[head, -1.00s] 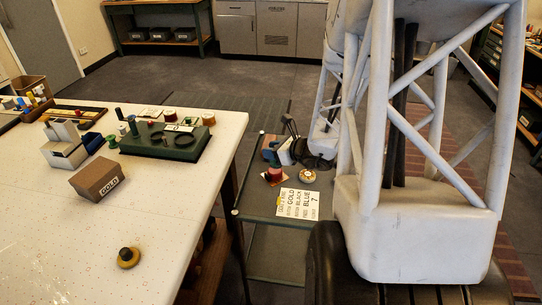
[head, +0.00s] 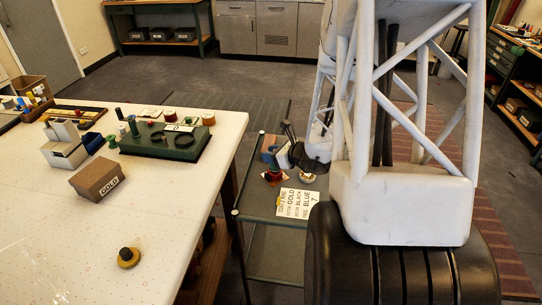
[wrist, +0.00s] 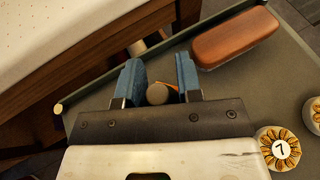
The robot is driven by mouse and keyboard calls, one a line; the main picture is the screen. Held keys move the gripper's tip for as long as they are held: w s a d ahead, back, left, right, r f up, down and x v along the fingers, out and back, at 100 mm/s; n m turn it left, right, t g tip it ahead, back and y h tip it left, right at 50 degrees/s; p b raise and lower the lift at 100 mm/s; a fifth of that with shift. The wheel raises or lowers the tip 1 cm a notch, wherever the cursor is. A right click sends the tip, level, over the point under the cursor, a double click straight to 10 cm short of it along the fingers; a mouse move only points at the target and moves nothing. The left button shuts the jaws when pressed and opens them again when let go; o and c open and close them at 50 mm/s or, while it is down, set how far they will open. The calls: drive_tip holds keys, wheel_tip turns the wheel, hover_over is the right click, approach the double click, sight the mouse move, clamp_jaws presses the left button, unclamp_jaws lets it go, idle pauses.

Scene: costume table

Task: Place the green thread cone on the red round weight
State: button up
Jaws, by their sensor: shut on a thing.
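My gripper (wrist: 157,82) points down over the green-grey cart top, its two blue pads on either side of a dull, round-topped thing (wrist: 157,94). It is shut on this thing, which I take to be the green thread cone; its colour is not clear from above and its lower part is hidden. In the head view, the red round weight (head: 273,175) shows as a small red thing on the cart, close below my gripper. A patch of orange (wrist: 173,87) shows beside the held thing. I cannot tell whether cone and weight touch.
A lettered card (head: 297,203) lies on the cart. The white table (head: 190,215) stands left, with a GOLD box (head: 98,180), a green tray (head: 165,147) and a yellow weight (head: 128,259).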

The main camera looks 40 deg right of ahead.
drive_tip(key=shift+f, duration=0.35)
drive_tip(key=o, duration=0.9)
drive_tip(key=shift+f, duration=0.1)
drive_tip(key=shift+v, duration=6.05)
